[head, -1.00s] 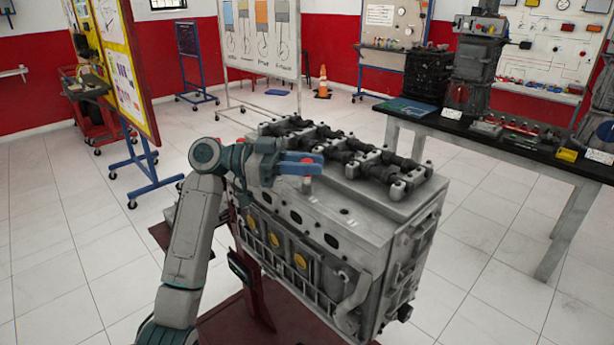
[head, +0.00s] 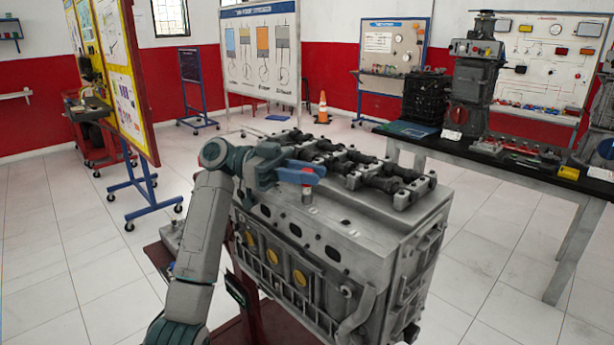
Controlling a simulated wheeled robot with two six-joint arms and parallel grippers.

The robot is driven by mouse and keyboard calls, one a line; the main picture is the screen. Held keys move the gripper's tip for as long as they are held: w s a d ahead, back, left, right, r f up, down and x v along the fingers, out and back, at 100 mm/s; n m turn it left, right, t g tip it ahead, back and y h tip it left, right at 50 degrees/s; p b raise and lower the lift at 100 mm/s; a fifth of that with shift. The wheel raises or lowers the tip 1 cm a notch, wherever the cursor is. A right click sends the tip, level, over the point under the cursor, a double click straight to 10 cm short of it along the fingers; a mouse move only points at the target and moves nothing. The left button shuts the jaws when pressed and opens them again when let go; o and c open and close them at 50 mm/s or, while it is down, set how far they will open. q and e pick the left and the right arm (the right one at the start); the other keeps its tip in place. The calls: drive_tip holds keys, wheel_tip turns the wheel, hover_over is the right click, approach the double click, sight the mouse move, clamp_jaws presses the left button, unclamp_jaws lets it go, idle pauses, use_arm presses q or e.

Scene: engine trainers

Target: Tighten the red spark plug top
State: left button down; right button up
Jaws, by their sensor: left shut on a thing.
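The grey engine block (head: 350,235) stands on a dark red stand (head: 262,318) in the middle of the head view. My left gripper (head: 305,172) is over the block's top near its left side, with its blue fingers shut. A small bit of red, the red spark plug top (head: 308,170), shows at the fingers. A short grey post shows below them, down to the block's top face. The fingers hide most of the plug top, so its turn and seating cannot be told. My right gripper is out of view.
Dark rocker parts (head: 375,170) run along the block's top, close behind my left gripper. A black-topped bench (head: 540,176) with parts stands at the right. A yellow board on a blue stand (head: 112,80) is at the left. Tiled floor is clear around the engine.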

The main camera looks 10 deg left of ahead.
use_arm(q)
drive_tip(key=c, duration=1.3)
unclamp_jaws()
drive_tip(key=shift+a, duration=0.1)
drive_tip(key=shift+w+a+f, duration=0.1)
drive_tip(key=shift+a, duration=0.2)
drive_tip(key=a+b, duration=0.1)
drive_tip(key=a, duration=0.2)
drive_tip(key=w+a, duration=0.1)
drive_tip(key=a, duration=0.2)
drive_tip(key=a+b, duration=0.1)
drive_tip(key=a, duration=0.2)
drive_tip(key=shift+w+a+b, duration=0.3)
drive_tip(key=shift+w+a, duration=0.05)
drive_tip(key=shift+a, duration=0.05)
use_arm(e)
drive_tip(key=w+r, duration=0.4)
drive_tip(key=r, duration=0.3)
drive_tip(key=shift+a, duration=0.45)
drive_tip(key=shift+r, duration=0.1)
